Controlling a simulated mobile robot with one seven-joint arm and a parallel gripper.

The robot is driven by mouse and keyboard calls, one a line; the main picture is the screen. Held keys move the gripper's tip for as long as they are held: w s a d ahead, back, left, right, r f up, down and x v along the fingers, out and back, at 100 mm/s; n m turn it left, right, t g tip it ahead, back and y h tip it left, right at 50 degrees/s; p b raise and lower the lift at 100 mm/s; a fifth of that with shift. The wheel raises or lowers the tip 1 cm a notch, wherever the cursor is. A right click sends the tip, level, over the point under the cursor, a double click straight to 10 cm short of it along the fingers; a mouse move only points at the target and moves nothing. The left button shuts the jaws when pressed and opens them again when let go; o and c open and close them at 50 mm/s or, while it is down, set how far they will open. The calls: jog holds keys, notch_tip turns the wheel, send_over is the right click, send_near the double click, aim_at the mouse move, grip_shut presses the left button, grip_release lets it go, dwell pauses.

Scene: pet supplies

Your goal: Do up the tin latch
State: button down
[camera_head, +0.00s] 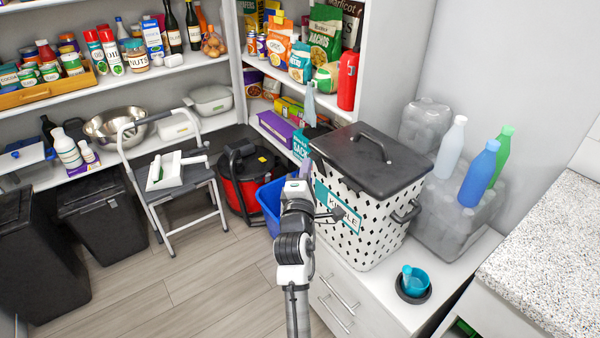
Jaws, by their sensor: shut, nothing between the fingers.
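The kibble tin (362,240) is a white bin with a dark diamond pattern and a teal label. It stands upright on the white drawer cabinet. Its dark grey lid (350,152), with a bar handle on top, lies over the opening. A dark handle (405,212) sticks out on the tin's right side. My gripper (341,213) is at the tin's front, over the label, and looks shut and empty. I cannot tell whether it touches the tin. I cannot make out the latch clearly; my gripper and wrist cover part of the front.
A teal scoop cup (414,282) sits in a dark dish on the cabinet, right of the tin. Clear containers and bottles (479,172) stand behind. A blue bin (271,203), a red vacuum (245,180) and a step stool (180,185) are at left. The floor between is open.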

aim_at(315, 153)
jog(key=shift+r, duration=0.15)
jog(key=r+m+g+p, duration=0.1)
jog(key=p, duration=0.2)
jog(key=w+d+m+p, duration=0.1)
jog(key=p, duration=0.2)
jog(key=shift+d+r+g, duration=0.25)
jog(key=shift+r+g, duration=0.15)
jog(key=shift+w+d+p, duration=0.15)
jog(key=shift+d+p, duration=0.05)
jog(key=shift+p, duration=0.1)
